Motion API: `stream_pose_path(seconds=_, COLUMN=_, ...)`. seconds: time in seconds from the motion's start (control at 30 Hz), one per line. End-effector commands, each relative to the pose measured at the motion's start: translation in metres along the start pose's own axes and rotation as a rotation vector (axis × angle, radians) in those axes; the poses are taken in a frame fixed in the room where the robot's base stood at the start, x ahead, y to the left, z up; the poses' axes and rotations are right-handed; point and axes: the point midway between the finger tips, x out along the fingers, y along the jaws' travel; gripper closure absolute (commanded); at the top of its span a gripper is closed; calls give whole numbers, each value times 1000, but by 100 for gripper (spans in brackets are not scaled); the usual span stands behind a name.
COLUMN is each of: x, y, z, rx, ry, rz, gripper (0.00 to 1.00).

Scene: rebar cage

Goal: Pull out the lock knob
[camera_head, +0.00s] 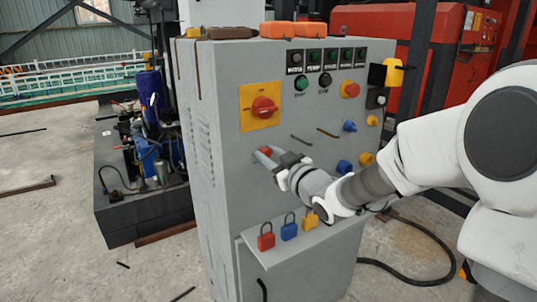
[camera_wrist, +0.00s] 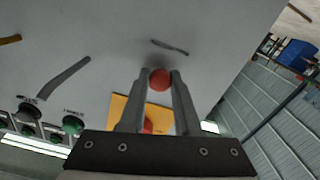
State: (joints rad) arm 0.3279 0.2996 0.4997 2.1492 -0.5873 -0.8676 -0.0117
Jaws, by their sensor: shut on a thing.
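A round red knob (camera_head: 265,150) sits on the front of the grey control cabinet (camera_head: 225,180), below a red rotary switch on a yellow plate. It also shows in the wrist view (camera_wrist: 160,80). My gripper (camera_head: 268,154) reaches in from the right, and its two fingers are shut on the red knob. In the wrist view the gripper (camera_wrist: 160,76) has one fingertip on each side of the knob. The knob's base and any shaft are hidden behind its head, so I cannot tell how far it stands out.
The red rotary switch (camera_head: 263,107) is just above. Blue knobs (camera_head: 349,126) and yellow knobs (camera_head: 366,159) are to the right. A shelf (camera_head: 268,255) below carries a red padlock (camera_head: 266,238), a blue padlock (camera_head: 289,230) and a yellow padlock (camera_head: 310,221). Buttons line the top.

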Motion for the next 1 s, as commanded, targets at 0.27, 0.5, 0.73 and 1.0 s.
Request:
stream_pose_path(seconds=0.27, x=-2, y=0, z=-1, rx=-1, ry=1, rz=0, gripper=100)
stream_pose_path(seconds=0.5, x=-22, y=0, z=0, rx=-1, ry=1, rz=1, gripper=100)
stream_pose_path(seconds=0.73, x=-23, y=0, z=1, rx=0, ry=-1, rz=0, gripper=67)
stream_pose_path(seconds=1.0, x=-22, y=0, z=0, rx=0, ry=-1, rz=0, gripper=38)
